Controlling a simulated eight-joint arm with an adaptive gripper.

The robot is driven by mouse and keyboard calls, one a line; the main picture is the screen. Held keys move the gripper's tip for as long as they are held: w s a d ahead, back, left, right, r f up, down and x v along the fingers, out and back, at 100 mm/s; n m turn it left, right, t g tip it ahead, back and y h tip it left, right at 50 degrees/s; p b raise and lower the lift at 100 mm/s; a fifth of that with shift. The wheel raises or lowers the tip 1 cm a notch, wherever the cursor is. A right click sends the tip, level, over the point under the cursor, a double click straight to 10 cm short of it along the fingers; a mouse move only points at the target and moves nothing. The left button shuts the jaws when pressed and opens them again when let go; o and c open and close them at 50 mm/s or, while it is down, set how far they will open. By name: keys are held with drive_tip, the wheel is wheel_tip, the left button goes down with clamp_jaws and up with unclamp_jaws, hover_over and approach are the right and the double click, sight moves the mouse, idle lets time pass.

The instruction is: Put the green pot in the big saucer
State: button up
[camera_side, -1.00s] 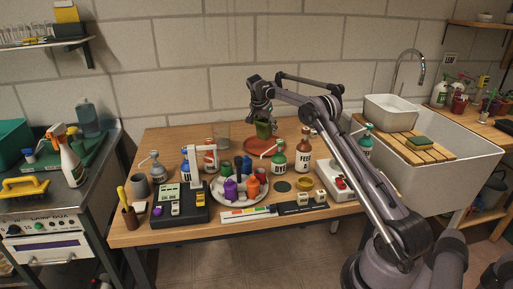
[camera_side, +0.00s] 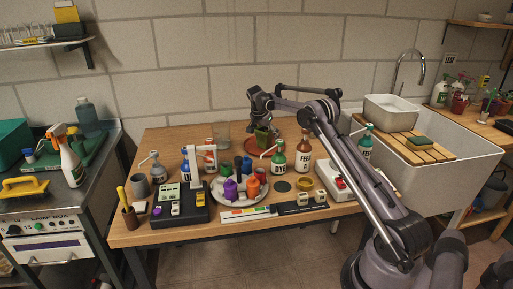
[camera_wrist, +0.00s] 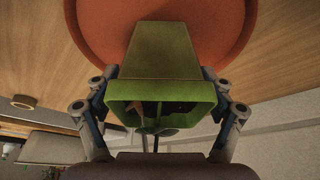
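The green pot (camera_side: 263,138) is tilted over the big terracotta saucer (camera_side: 252,153) at the back of the wooden table. In the wrist view the green pot (camera_wrist: 160,55) is large between the two fingers, with its open rim towards the camera and something dark inside. The orange-red saucer (camera_wrist: 88,30) spreads behind it. My gripper (camera_wrist: 161,105) is shut on the pot, with a finger at each side of its rim. In the side view my gripper (camera_side: 264,122) is above the saucer. Whether the pot's base touches the saucer is hard to tell.
The back-left tabletop is fairly clear.

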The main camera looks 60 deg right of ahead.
drive_tip(key=shift+r, duration=0.1)
drive_tip(key=v, duration=1.2)
drive_tip(key=s+a+r+n+t+y, duration=0.1)
drive_tip(key=s+a+r+n, duration=0.2)
drive_tip(key=a, duration=0.5)
drive_tip(key=s+a+r+n+t, duration=0.2)
drive_tip(key=a+r+n, duration=0.15)
drive_tip(key=a, duration=0.45)
drive_tip(key=s+a+r+n+t+y, duration=0.1)
drive_tip(key=s+a+r+n, duration=0.2)
drive_tip(key=a, duration=0.5)
drive_tip(key=s+a+f+n+t+y, duration=0.1)
drive_tip(key=s+a+f+n, duration=0.3)
drive_tip(key=s+a, duration=0.3)
drive_tip(key=s+a+f+n+t+y, duration=0.1)
drive_tip(key=s+a+f+n, duration=0.3)
drive_tip(key=s+a, duration=0.4)
drive_tip(key=s+t, duration=0.1)
drive_tip(key=s, duration=0.2)
drive_tip(key=shift+a+f+y, duration=0.3)
drive_tip(key=shift+n, duration=0.25)
